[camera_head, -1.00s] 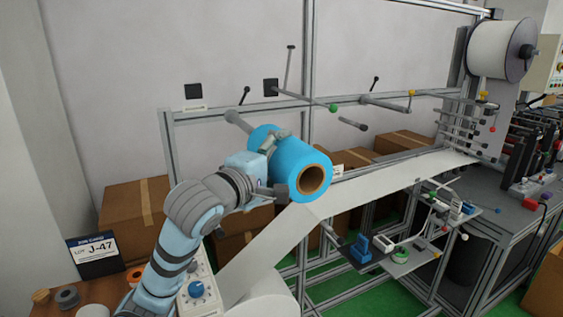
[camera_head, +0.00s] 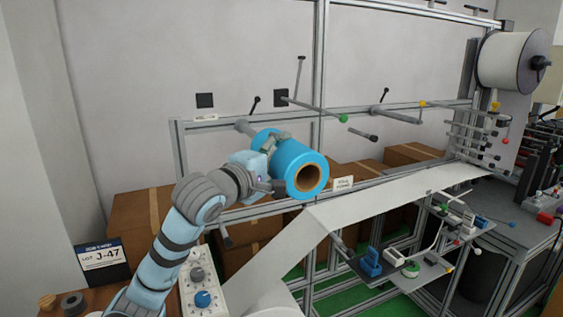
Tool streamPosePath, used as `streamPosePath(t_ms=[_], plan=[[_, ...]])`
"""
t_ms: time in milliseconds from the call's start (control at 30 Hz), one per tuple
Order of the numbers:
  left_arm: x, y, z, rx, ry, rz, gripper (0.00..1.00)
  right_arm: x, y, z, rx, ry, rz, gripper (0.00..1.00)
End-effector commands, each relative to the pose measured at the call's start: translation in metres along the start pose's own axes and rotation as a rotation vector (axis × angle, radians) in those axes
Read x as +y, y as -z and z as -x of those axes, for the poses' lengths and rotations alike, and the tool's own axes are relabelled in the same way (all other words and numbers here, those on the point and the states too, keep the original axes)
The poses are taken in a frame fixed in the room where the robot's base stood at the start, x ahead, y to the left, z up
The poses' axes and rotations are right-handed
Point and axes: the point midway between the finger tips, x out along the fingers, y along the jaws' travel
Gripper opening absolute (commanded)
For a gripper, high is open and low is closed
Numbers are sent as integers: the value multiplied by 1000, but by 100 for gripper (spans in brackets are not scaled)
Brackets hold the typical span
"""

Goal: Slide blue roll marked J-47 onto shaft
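The blue roll (camera_head: 280,154), with a brown hollow core facing the camera, is in the middle of the head view. My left gripper (camera_head: 270,163) is shut around it from the left, one finger over its top and one low on its near side. A grey shaft (camera_head: 243,126) sticks out from the frame just behind the roll's upper left. The shaft's front end is hidden by the roll, so I cannot tell whether it enters the core. No shaft end shows in the core's front opening. The J-47 lot card (camera_head: 101,258) stands at lower left. My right gripper is out of view.
A green-tipped rod (camera_head: 318,109) and a short dark-ended bar (camera_head: 362,134) jut out right of the roll. A white web (camera_head: 400,197) runs below right. A control box with a blue knob (camera_head: 203,298) sits below my arm. Cardboard boxes (camera_head: 139,222) stand behind the frame.

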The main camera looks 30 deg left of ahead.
Motion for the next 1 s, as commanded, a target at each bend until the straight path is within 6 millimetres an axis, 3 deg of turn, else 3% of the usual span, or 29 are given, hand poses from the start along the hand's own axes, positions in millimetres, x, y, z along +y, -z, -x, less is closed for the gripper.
streamPosePath(t_ms=[600, 1000], plan=[[1, 37, -24, 0, -1, 0, 38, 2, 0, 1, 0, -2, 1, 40], [1, 41, -26, 1, -1, 0, 38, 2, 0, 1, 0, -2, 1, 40]])
